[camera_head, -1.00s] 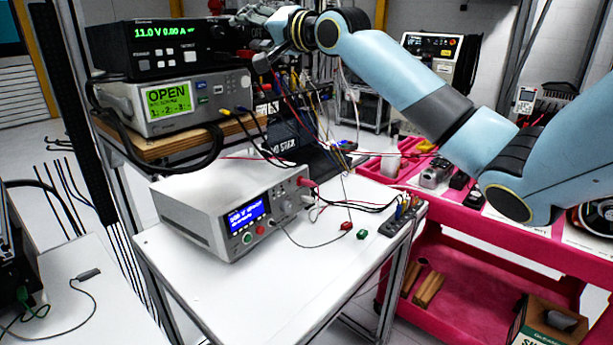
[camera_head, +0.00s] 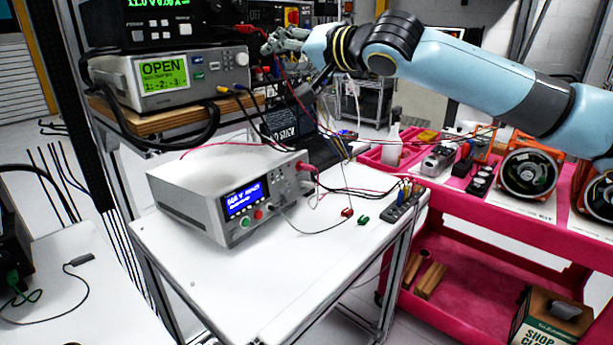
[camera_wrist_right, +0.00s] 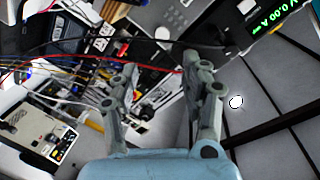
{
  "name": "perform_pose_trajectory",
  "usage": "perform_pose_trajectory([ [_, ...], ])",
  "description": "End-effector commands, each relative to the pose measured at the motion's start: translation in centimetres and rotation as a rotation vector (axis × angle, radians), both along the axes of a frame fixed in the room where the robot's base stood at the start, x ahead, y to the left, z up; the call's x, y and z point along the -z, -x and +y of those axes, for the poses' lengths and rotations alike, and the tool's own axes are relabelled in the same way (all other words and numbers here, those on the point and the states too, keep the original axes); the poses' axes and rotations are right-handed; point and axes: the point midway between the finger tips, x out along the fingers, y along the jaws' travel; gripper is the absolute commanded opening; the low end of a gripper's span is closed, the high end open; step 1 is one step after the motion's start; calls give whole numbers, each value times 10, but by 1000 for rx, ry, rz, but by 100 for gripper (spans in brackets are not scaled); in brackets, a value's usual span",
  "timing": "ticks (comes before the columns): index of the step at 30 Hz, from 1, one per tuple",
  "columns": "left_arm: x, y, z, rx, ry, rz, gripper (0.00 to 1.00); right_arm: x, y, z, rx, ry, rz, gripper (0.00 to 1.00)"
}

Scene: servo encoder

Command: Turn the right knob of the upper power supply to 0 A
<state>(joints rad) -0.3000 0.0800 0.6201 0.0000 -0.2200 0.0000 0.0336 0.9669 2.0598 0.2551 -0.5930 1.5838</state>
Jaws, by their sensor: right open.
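The upper power supply (camera_head: 160,24) is a black box with a green digit display, cut off by the top edge of the head view. Its display also shows in the wrist view (camera_wrist_right: 276,14), where "V 0.00 A" can be read. A pale round knob (camera_wrist_right: 247,7) sits beside the display at the top edge. Which of its knobs is the right one is unclear in the head view. My right gripper (camera_head: 283,42) is right of the supply's front, apart from it. In the wrist view the right gripper (camera_wrist_right: 158,82) has spread, empty fingers. My left gripper is out of view.
A grey instrument (camera_head: 170,80) showing "OPEN" lies below the supply on a wooden shelf. Red and black cables hang beside my right gripper. A white instrument (camera_head: 230,195) stands on the white table (camera_head: 290,270). A pink cart (camera_head: 480,240) stands at right.

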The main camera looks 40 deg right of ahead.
Motion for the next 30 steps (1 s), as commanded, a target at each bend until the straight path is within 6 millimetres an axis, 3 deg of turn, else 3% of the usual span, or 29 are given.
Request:
perform_pose_trajectory([
  [12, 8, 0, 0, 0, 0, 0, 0, 93, 19, 5, 29, 150, 159, 47],
  [30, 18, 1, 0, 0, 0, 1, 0, 210, 64, 20, 5, 352, 399, 47],
])
